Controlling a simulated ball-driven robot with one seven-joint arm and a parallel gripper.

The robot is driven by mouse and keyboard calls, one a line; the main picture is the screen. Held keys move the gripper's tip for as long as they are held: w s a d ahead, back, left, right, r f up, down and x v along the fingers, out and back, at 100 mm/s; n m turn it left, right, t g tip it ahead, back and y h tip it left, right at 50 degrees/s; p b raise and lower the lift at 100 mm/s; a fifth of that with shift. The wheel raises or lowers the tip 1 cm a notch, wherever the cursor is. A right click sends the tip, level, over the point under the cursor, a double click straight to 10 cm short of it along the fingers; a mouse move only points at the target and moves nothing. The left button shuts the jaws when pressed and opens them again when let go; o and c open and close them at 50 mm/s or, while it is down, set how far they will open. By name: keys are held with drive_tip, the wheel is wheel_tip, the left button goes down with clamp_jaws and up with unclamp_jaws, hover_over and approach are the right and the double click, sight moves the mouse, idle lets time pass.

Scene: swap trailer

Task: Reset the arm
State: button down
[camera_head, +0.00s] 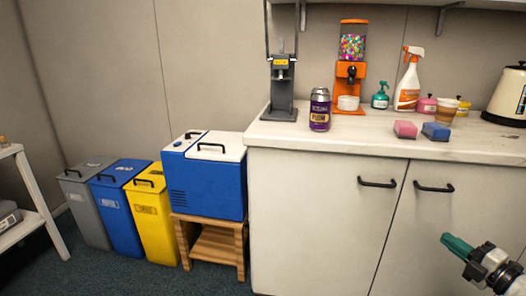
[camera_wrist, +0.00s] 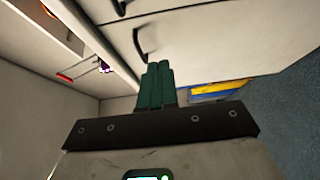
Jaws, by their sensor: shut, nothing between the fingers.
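My gripper (camera_head: 458,245) shows at the lower right of the head view, in front of the white cabinet doors. Its green fingers also show in the middle of the wrist view (camera_wrist: 158,75), side by side and shut with nothing between them. The gripper is apart from the counter and the things on it. Most of my arm lies outside the head view.
A white counter (camera_head: 350,145) bears a purple can (camera_head: 320,112), an orange candy dispenser (camera_head: 351,75), a spray bottle (camera_head: 408,85), sponges (camera_head: 405,129) and a kettle (camera_head: 508,98). A blue cooler (camera_head: 205,185) stands on a wooden stool (camera_head: 213,245). Bins (camera_head: 155,222) stand left. Floor in front is clear.

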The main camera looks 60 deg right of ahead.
drive_tip(key=w+a+f+m+g, duration=0.4)
drive_tip(key=w+f+m, duration=0.1)
drive_tip(key=w+f, duration=0.25)
drive_tip(key=w+a+f+m+g, duration=0.3)
drive_tip(key=w+a+f+m, duration=0.25)
drive_tip(key=w+f, duration=0.2)
drive_tip(key=w+a+f+m+g+y, duration=0.1)
drive_tip(key=w+a+f+g+y, duration=0.15)
drive_tip(key=a, duration=0.55)
drive_tip(key=w+a+f+g+y, duration=0.1)
drive_tip(key=w+a+f+y, duration=0.15)
drive_tip(key=a, duration=0.55)
drive_tip(key=w+a+f+m+g+y, duration=0.1)
drive_tip(key=w+a+y, duration=0.15)
drive_tip(key=a, duration=0.55)
drive_tip(key=s+a+r+n+g+y, duration=0.1)
drive_tip(key=a+g+y, duration=0.15)
drive_tip(key=a, duration=0.55)
wheel_tip(320, 180, up, 26)
drive_tip(key=p, duration=2.6)
drive_tip(key=shift+s+f, duration=0.15)
drive_tip(key=shift+s, duration=0.05)
